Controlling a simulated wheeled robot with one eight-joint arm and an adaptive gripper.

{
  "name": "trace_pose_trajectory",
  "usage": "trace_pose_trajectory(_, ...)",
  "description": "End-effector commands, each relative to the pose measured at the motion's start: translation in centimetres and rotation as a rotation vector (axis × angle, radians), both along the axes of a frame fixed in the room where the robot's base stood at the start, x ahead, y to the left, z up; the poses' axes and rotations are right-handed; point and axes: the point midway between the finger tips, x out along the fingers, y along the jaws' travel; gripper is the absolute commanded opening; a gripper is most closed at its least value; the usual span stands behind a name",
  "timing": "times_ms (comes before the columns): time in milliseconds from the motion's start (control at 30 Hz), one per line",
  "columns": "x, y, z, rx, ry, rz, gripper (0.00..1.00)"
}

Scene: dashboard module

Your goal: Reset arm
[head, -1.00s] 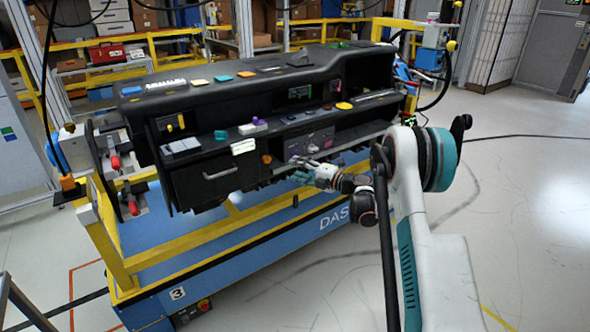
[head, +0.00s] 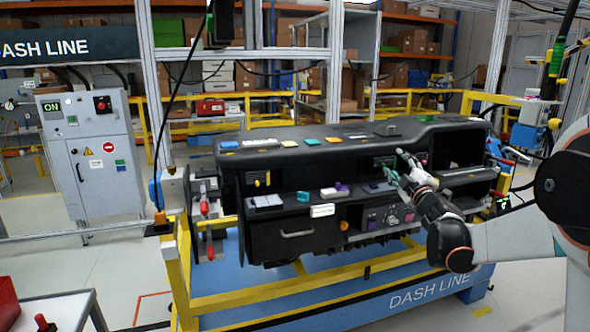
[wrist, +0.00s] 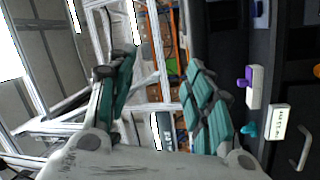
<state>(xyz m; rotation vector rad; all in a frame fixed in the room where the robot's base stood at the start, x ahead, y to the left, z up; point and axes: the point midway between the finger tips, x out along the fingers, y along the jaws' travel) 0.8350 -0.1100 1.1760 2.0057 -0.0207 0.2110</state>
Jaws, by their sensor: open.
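My gripper (head: 396,172) is open and empty in front of the right half of the black dashboard module (head: 300,155). In the wrist view my gripper (wrist: 160,88) shows two teal padded fingers spread apart, with nothing between them. The module also shows along the right side of the wrist view (wrist: 285,75). It rests on the blue and yellow stand (head: 360,300). My gripper covers a small part of the module's front. I cannot tell from the head view whether it touches the module.
A grey control cabinet (head: 90,150) with an ON sign stands at the left. Red-handled clamps (head: 204,208) sit at the module's left end. Shelves with boxes (head: 400,75) and a yellow rail stand behind. A red box (head: 8,300) on a table is at lower left.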

Motion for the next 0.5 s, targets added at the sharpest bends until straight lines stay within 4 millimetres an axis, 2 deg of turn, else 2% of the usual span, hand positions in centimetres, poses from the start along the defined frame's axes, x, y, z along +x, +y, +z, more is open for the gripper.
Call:
trace_pose_trajectory(33,-1.2,0.0,1.2,0.044,0.013,-0.03,0.47)
trace_pose_trajectory(100,-2.9,-0.3,2.3,0.11,0.038,-0.077,0.47)
trace_pose_trajectory(233,-6.4,-0.6,3.5,0.233,0.093,-0.159,0.47)
trace_pose_trajectory(367,-10.3,-0.7,3.6,0.356,0.163,-0.233,0.47)
trace_pose_trajectory(500,-15.0,-0.3,2.7,0.483,0.253,-0.304,0.47)
